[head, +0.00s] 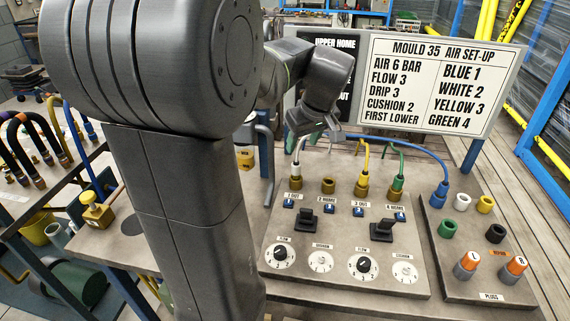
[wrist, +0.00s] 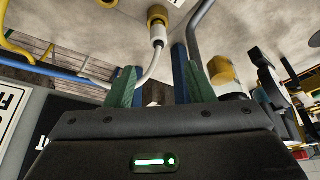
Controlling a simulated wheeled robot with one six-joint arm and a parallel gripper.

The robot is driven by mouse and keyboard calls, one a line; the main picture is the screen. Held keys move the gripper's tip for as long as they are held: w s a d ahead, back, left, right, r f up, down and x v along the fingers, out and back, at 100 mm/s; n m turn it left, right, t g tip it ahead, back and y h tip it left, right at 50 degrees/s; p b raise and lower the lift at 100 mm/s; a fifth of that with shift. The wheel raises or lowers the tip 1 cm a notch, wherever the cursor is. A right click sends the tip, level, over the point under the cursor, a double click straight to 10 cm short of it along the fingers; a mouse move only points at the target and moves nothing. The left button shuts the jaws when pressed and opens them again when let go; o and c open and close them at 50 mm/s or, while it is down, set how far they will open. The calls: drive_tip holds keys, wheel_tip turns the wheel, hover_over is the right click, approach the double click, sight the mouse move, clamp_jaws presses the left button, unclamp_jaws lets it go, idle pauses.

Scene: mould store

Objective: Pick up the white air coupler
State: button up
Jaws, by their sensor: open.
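The white air coupler (head: 296,170) is at the end of a white hose, upright in the leftmost brass socket on the valve panel. In the wrist view, the white coupler (wrist: 157,34) with its yellow-brass end is at top centre, beyond my fingertips. My gripper (head: 325,136) is open above the panel, up and to the right of the coupler. Its green fingers (wrist: 158,85) are spread, and the white hose runs through the view between them and to the left. I see no contact with the coupler.
The yellow (head: 362,175), green (head: 397,172) and blue (head: 441,190) hose couplers stand to the right. An empty brass socket (head: 328,186) is beside the white one. Black levers (head: 307,219) rise from the panel (head: 335,240). A sign (head: 440,85) stands behind.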

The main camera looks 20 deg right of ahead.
sight(298, 163)
drive_tip(key=x, duration=0.5)
drive_tip(key=shift+f, duration=0.35)
drive_tip(key=x, duration=0.5)
drive_tip(key=shift+s+f, duration=0.2)
drive_tip(key=shift+f, duration=0.25)
clamp_jaws()
